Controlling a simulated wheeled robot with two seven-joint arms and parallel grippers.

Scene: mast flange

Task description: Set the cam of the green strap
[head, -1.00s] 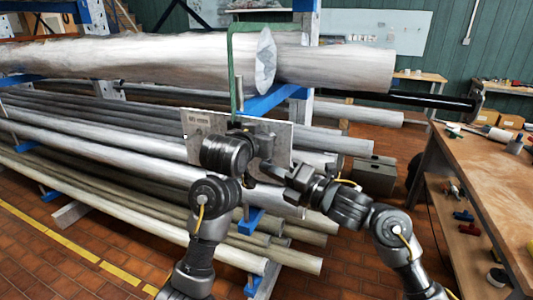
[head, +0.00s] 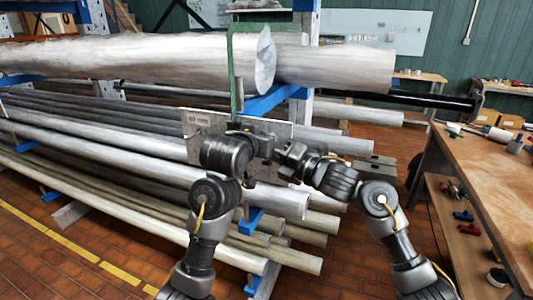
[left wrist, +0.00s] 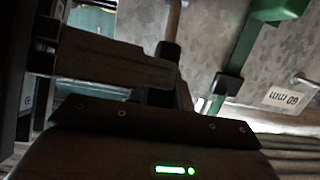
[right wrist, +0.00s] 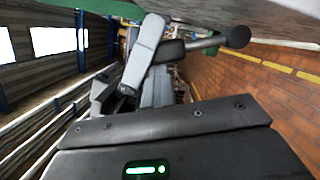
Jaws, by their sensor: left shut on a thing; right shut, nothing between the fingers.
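The green strap (head: 236,75) hangs over the pale mast tube and runs down to a metal plate (head: 200,123). The strap also crosses the plate in the left wrist view (left wrist: 236,62). My left gripper (head: 240,131) is at the plate, shut on a dark-sleeved upright rod (left wrist: 168,58). My right gripper (head: 282,153) is shut and empty near the plate's lower right. In the right wrist view, its fingers (right wrist: 150,55) appear close to a dark bar with a round knob (right wrist: 236,37); I cannot tell whether they touch. The cam itself is not clearly seen.
The mast tube (head: 140,58) rests on a blue rack arm (head: 270,101). Several long pipes (head: 110,150) lie on the rack below. A wooden workbench (head: 490,180) with tools stands at the right. Brick floor (head: 335,270) is open between them.

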